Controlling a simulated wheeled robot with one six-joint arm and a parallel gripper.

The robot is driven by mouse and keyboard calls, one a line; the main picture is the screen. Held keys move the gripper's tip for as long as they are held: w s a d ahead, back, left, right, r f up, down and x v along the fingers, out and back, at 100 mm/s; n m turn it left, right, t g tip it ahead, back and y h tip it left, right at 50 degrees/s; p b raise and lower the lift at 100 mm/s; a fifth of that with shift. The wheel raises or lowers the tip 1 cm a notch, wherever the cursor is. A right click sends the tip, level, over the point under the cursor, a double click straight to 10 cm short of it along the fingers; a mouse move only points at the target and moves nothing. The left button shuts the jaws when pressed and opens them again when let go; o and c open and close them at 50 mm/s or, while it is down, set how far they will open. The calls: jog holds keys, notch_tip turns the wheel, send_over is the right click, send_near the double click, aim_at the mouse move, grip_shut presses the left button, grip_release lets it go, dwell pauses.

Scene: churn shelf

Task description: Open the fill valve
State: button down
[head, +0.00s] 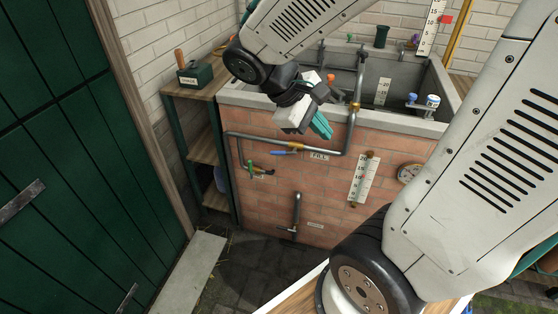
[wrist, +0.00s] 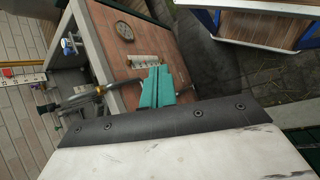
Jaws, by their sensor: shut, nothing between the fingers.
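The fill valve (head: 285,151) is on the grey pipe across the brick front of the trough in the head view. Its blue lever lies roughly along the pipe, pointing left from a brass body. A small FILL label (head: 319,157) is just right of and below it. My gripper (head: 322,126) has teal fingers pressed together and empty. In the picture it is above and right of the lever, apart from it; the depth gap is hard to judge. The fingers also show in the wrist view (wrist: 160,86), where I cannot make out the valve.
The brick trough (head: 400,122) has taps, a gauge strip (head: 363,180) and a dial (head: 408,173). A wooden shelf (head: 203,151) with a green box (head: 195,75) and a green door (head: 80,150) stand left.

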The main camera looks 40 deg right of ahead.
jog(key=w+d+f+n+t+h, duration=0.2)
jog(key=w+d+f+n+h, duration=0.1)
jog(key=w+f+n+h, duration=0.35)
jog(key=w+d+f+n+t+h, duration=0.25)
jog(key=w+f+n, duration=0.35)
jog(key=w+f, duration=0.3)
jog(key=w+a+f+n+t+y, duration=0.1)
jog(key=w+f+n+t, duration=0.2)
jog(key=f, duration=0.4)
jog(key=w+a+f+n+t+y, duration=0.1)
jog(key=w+a+f+n+t, duration=0.15)
jog(key=f+n, duration=0.4)
jog(key=w+f+n+t+y, duration=0.1)
jog(key=f+n+t, duration=0.15)
jog(key=f, duration=0.55)
jog(key=w+d+r, duration=0.2)
jog(key=w+d, duration=0.4)
jog(key=shift+d, duration=0.15)
jog(key=shift+w+t, duration=0.15)
jog(key=shift+t, duration=0.1)
